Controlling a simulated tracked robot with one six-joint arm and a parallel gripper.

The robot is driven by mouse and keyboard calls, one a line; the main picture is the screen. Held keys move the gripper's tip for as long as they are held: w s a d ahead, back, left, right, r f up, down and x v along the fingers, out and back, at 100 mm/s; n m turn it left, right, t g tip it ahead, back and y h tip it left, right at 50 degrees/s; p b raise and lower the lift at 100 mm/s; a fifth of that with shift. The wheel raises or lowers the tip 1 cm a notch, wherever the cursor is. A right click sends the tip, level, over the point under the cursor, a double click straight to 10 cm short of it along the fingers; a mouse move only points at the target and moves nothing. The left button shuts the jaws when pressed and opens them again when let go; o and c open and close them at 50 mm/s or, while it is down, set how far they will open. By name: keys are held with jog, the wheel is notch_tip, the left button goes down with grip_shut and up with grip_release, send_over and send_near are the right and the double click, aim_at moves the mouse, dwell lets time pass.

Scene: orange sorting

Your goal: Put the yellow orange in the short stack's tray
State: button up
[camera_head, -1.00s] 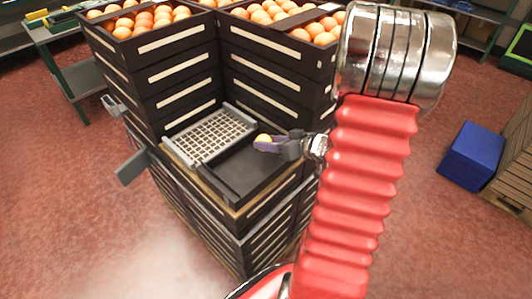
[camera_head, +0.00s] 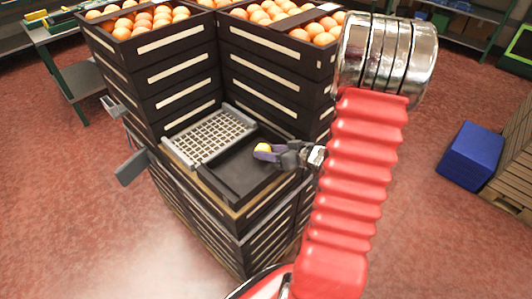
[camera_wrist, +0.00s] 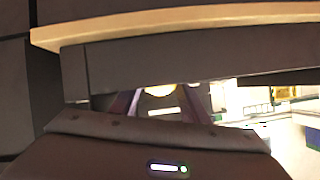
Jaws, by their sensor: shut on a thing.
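The yellow orange (camera_head: 263,147) is held between the fingertips of my gripper (camera_head: 264,153), which is shut on it. In the head view the gripper reaches in from the right, over the black tray (camera_head: 232,183) on top of the short stack. I cannot tell whether the orange touches the tray floor. In the wrist view the orange (camera_wrist: 160,90) shows only partly between the fingers (camera_wrist: 158,103), below a dark tray edge that fills the upper part.
A grey grid (camera_head: 212,136) covers the left part of the short stack's top. Taller black crate stacks (camera_head: 180,75) filled with oranges (camera_head: 140,18) stand behind. A blue box (camera_head: 471,157) and wooden crates (camera_head: 515,165) stand on the floor at the right.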

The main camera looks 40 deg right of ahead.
jog(key=o, duration=1.1)
jog(key=shift+f, duration=0.1)
jog(key=shift+s+r, duration=0.2)
jog(key=shift+r, duration=0.05)
jog(key=v, duration=1.1)
jog(key=shift+s+d, duration=0.1)
jog(key=shift+s, duration=0.2)
